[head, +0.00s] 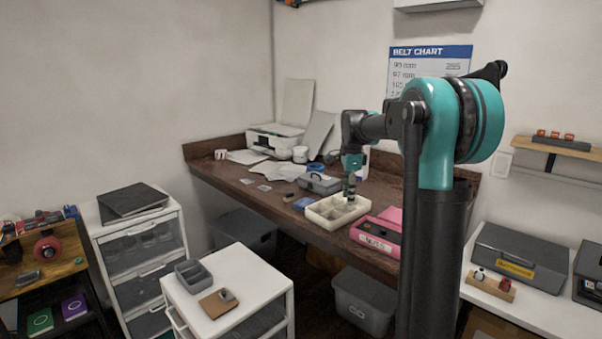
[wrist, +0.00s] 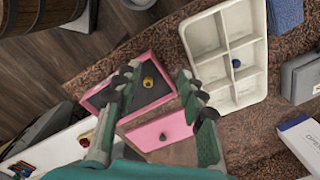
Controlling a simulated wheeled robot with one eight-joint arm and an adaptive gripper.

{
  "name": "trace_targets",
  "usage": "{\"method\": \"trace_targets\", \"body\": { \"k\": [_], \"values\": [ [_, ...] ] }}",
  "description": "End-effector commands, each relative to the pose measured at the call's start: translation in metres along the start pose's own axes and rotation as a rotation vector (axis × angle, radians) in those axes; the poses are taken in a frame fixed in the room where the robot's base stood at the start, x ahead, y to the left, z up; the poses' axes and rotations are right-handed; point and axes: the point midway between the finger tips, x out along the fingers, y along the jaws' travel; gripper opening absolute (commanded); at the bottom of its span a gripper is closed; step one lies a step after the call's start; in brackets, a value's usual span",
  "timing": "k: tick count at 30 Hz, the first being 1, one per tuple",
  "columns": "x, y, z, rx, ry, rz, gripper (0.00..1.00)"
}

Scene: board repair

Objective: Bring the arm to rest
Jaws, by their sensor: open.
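My gripper (head: 350,188) hangs from my arm over the workbench, at the cream compartment tray, in the head view. In the wrist view my gripper (wrist: 159,76) has its two fingers spread apart, with nothing held between them. Beneath and between the fingers is a pink bin (wrist: 165,91) with a dark inside and a small brass-coloured piece (wrist: 148,82) in it. My fingers hide parts of the bin. The cream tray (wrist: 202,38) lies to the right of the fingers in the wrist view, with a small blue piece (wrist: 236,63) in one compartment.
The workbench (head: 225,176) runs along the wall, holding a printer (head: 275,137), papers and a grey case (head: 319,184). A white drawer unit (head: 247,302) stands in front with a grey bin (head: 194,274). A side table at right carries a large grey case (head: 515,255).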

Motion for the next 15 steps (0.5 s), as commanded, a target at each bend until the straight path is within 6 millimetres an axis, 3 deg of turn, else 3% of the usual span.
{"method": "trace_targets", "body": {
  "k": [8, 15],
  "values": [
    [0.035, 0.068, -0.006, -0.33, 0.013, -0.069, 0.41],
    [0.095, 0.175, -0.011, -0.805, 0.075, -0.159, 0.41]
  ]
}}
